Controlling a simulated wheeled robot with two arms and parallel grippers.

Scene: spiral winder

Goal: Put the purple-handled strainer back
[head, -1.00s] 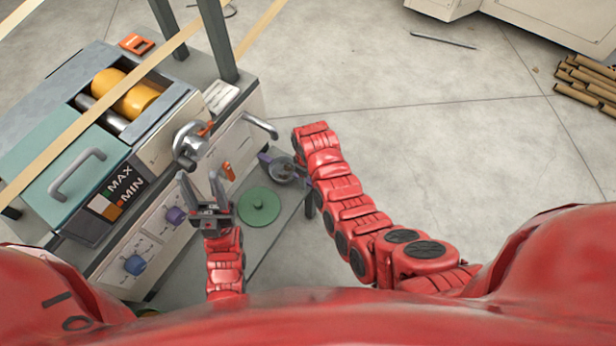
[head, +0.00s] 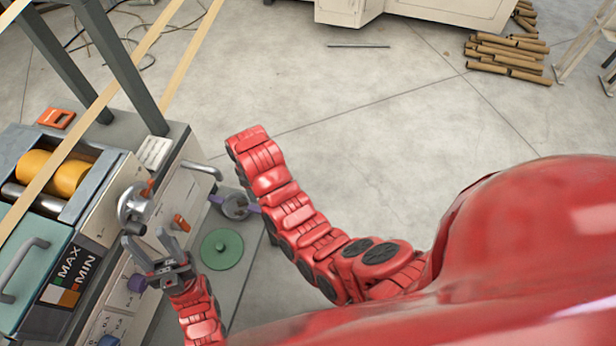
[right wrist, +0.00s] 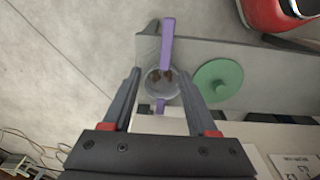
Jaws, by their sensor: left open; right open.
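The purple-handled strainer (head: 237,206) lies on the grey ledge beside the machine, near a green disc (head: 221,249). In the right wrist view the strainer's round bowl (right wrist: 161,86), with some brown bits in it, shows between my fingers, and its purple handle (right wrist: 167,45) points up and away. My right gripper (right wrist: 160,71) is open and empty there; I cannot tell whether it touches the strainer. In the head view its fingers are hidden. My left gripper (head: 146,243) is open and empty in front of the machine, just below a round metal part (head: 132,205).
Open floor lies to the right, with brown tubes (head: 508,58) farther off.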

